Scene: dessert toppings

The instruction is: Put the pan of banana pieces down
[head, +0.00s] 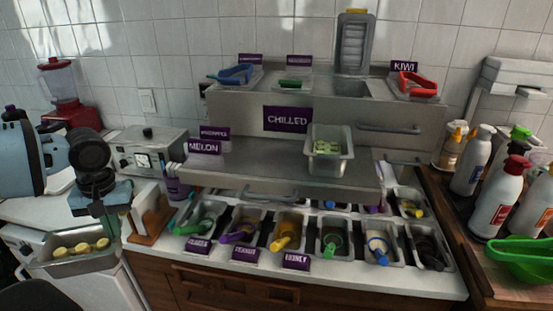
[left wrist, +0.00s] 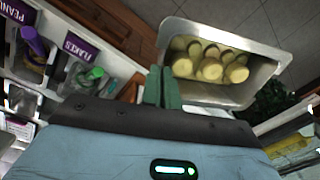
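The metal pan of banana pieces (head: 75,266) hangs at the lower left of the head view, in front of the white cabinet and left of the counter. Several pale yellow banana pieces (head: 82,247) lie in it. My left gripper (head: 108,226) is above the pan's right side, its fingers pointing down. In the left wrist view, its green fingers (left wrist: 163,88) are close together at the near wall of the pan (left wrist: 225,96), shut on its rim. The pan appears clear of any surface. My right gripper is in neither view.
The front counter holds several topping pans (head: 289,231) with purple labels. A metal pan (head: 327,150) stands on the chilled step (head: 270,165). A red blender (head: 65,95) stands back left.

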